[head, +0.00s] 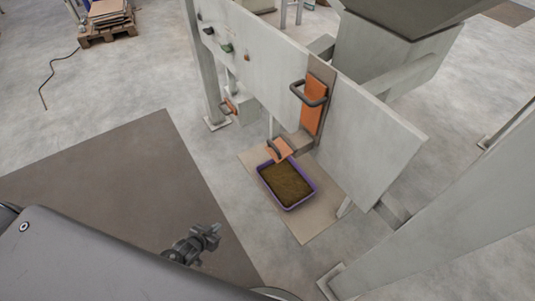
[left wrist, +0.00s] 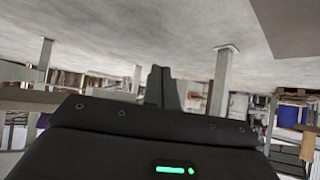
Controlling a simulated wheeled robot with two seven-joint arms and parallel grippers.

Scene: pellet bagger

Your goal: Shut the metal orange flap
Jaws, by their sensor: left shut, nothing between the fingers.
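A tall orange plate (head: 313,118) with a dark bar handle is mounted upright on the grey machine panel. Below it, a smaller orange flap (head: 284,153) with a dark handle sits at the end of a short chute, just above a purple tray (head: 290,207) filled with brown pellets. My left gripper (head: 212,232) is shut and empty, low in the picture, left of the tray and apart from both orange pieces. Its closed fingers (left wrist: 163,84) also show in the left wrist view, with neither orange piece there. My right gripper is out of view.
The tray stands on a tan mat (head: 304,231). A grey panel (head: 375,118) and a large hopper (head: 402,45) rise behind it. Grey posts (head: 208,70) stand left and right. A brown floor mat (head: 135,175) lies clear at the left.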

